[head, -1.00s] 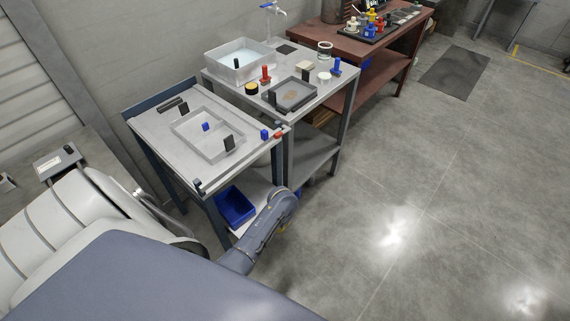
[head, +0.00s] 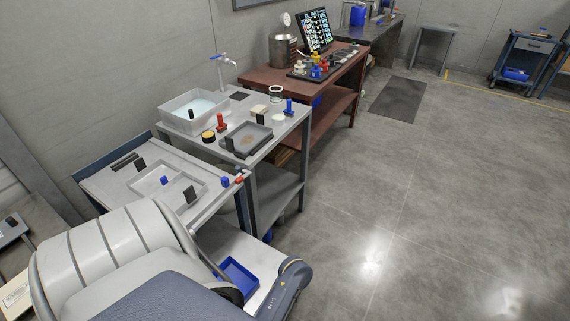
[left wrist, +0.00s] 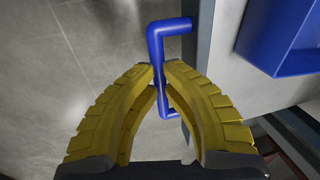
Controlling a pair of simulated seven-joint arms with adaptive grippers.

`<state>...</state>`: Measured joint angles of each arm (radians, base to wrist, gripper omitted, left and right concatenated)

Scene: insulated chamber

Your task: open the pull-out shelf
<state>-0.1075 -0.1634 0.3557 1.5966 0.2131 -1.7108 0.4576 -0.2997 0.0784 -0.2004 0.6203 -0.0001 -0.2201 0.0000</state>
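The pull-out shelf (head: 224,241) is a pale board under the near grey table (head: 140,208). It reaches out past the table's front edge and carries a blue bin (head: 238,277). In the left wrist view the shelf edge (left wrist: 207,45) runs beside the bin (left wrist: 290,38). A blue bar handle (left wrist: 170,26) stands off that edge. My left gripper (left wrist: 162,68) has its yellow fingers closed around the handle's long bar, tips meeting at it. In the head view my left arm hides the gripper and handle. My right gripper is not in view.
A second grey table (head: 285,127) with a sink basin (head: 172,118), bottles and a tray stands beyond the near table. A red-brown bench (head: 265,78) is farther back. The grey floor (head: 400,200) to the right is open, with a dark mat (head: 398,98).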

